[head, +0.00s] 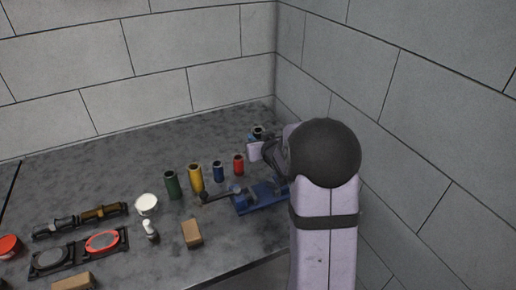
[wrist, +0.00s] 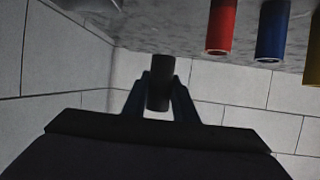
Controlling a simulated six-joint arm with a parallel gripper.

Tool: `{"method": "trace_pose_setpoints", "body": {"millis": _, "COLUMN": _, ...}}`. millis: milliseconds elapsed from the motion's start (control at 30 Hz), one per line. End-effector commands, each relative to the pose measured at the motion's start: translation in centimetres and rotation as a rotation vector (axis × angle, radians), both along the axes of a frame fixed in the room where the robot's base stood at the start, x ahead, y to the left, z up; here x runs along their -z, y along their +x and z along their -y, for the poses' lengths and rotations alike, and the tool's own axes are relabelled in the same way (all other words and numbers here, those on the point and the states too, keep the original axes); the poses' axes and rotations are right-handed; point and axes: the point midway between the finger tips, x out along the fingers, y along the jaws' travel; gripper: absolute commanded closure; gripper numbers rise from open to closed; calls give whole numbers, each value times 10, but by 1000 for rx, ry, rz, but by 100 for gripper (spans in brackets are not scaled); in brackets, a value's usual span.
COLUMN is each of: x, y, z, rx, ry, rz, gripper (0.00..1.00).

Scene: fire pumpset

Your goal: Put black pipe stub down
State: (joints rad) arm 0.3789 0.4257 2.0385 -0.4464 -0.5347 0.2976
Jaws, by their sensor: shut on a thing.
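My gripper (wrist: 160,95) is shut on the black pipe stub (wrist: 160,72), with one finger on each side of it in the wrist view. In the head view the black stub (head: 258,131) shows as a small dark ring near the back corner, beyond the right end of the row of coloured stubs. My arm hides most of my gripper there. I cannot tell whether the stub's lower end touches the table.
Red (head: 238,165), blue (head: 218,172), yellow (head: 195,179) and green (head: 171,185) pipe stubs stand in a row to the left. A blue vise-like fixture (head: 256,200) sits in front. Walls (head: 330,60) close off the back and right.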

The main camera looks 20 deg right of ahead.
Motion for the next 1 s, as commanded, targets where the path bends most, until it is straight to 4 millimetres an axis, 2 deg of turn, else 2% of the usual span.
{"method": "trace_pose_setpoints", "body": {"millis": 33, "x": -7, "y": 0, "z": 0, "rx": 1, "ry": -2, "rz": 4, "gripper": 100}}
{"method": "trace_pose_setpoints", "body": {"millis": 367, "x": -21, "y": 0, "z": 0, "rx": 1, "ry": -2, "rz": 3, "gripper": 100}}
{"method": "trace_pose_setpoints", "body": {"millis": 700, "x": -58, "y": 0, "z": 0, "rx": 1, "ry": -1, "rz": 3, "gripper": 100}}
{"method": "trace_pose_setpoints", "body": {"millis": 1000, "x": -60, "y": 1, "z": 0, "rx": 0, "ry": 0, "rz": 2, "gripper": 100}}
